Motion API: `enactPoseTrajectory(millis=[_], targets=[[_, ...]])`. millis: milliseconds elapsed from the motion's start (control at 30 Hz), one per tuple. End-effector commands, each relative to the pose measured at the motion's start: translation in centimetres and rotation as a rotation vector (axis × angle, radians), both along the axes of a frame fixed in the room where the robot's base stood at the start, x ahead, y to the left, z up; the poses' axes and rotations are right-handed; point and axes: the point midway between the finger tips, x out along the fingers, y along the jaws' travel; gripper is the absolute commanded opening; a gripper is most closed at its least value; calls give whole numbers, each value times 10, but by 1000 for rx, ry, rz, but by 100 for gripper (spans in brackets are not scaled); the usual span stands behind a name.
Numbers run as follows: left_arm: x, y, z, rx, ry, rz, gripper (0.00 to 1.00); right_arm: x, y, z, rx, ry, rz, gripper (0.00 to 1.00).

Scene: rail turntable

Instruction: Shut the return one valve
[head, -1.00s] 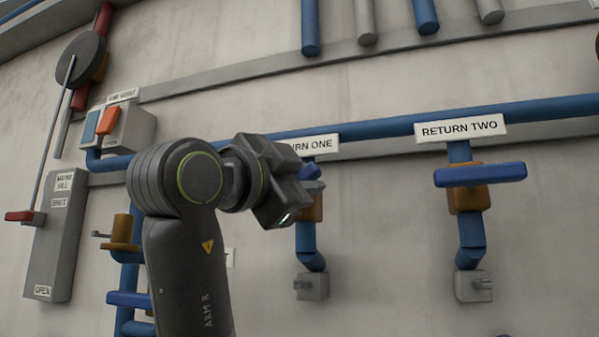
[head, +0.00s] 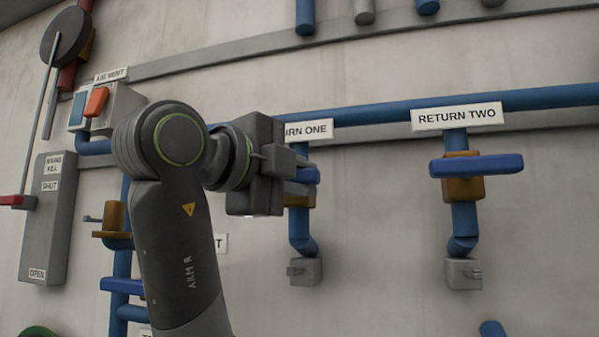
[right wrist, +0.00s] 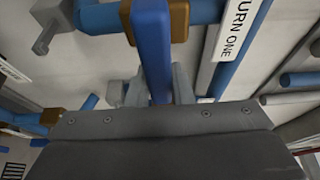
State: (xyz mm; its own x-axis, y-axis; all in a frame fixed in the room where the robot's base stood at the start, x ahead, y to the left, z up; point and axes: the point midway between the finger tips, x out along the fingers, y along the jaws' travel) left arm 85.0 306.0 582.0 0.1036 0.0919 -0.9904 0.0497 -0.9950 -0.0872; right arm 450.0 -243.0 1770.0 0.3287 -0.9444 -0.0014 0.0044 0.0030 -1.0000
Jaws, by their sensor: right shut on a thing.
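The return one valve has a blue lever handle (head: 306,175) on a brass body (head: 298,198), set on a vertical blue pipe under the partly covered RETURN ONE sign (head: 308,131). My right gripper (head: 287,164) is at this handle and hides its left part. In the right wrist view the handle (right wrist: 152,45) runs between the two fingers of my right gripper (right wrist: 159,88), which is shut on it. The handle lies crosswise to its pipe (right wrist: 100,17), about level in the head view. My left gripper is not in view.
The return two valve's blue handle (head: 476,166) lies level to the right, under its sign (head: 457,116). A grey kill-lever panel (head: 48,225) and a switch box (head: 118,105) with an orange rocker are on the left. The wall between the two return valves is clear.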

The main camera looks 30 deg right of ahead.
Motion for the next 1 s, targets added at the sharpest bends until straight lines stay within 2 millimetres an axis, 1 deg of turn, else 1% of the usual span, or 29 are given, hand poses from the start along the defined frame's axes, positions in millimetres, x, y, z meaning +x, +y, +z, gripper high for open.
enactPoseTrajectory(millis=[433,467,600,1000], targets=[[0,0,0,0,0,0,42,0,0,-1,10,-9,1,0],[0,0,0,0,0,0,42,0,0,-1,10,-9,1,23],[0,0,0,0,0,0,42,0,0,-1,9,-7,1,41],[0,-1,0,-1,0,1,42,0,-2,-1,7,-7,0,42]])
